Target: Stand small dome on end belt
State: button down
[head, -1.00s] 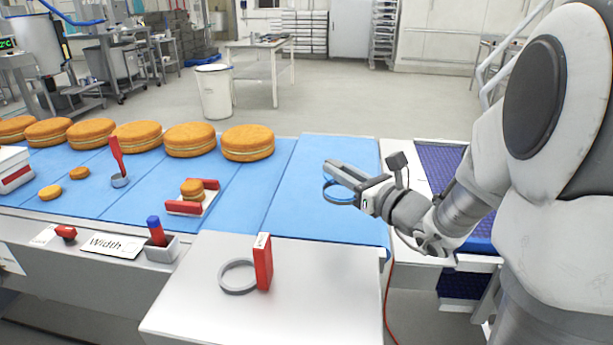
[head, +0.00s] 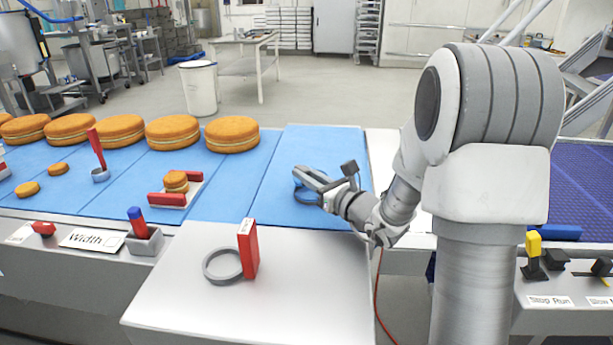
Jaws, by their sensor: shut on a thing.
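My gripper (head: 306,184) is at the left end of my arm, above the rightmost blue belt section (head: 318,150). It is shut on a small round thing with a dark rim, which I take for the small dome (head: 304,198). The blue of the belt shows through or inside the rim. The gripper hides much of it, and I cannot tell whether it touches the belt. A darker blue mesh belt (head: 575,195) lies to the right, beyond my arm. I cannot tell from the picture which of these is the end belt.
Large filled rounds (head: 232,134) line the belt's far side. A small round (head: 176,180) sits between red jaws (head: 167,199). A grey ring (head: 221,266) and red block (head: 248,250) occupy the front table (head: 300,290). The belt around my gripper is clear.

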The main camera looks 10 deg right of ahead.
jog(key=shift+f, duration=0.2)
jog(key=c, duration=0.8)
grip_release()
jog(key=shift+r, duration=0.1)
jog(key=shift+r, duration=0.15)
jog(key=v, duration=1.2)
jog(key=shift+p, duration=0.4)
jog(key=shift+a, duration=0.1)
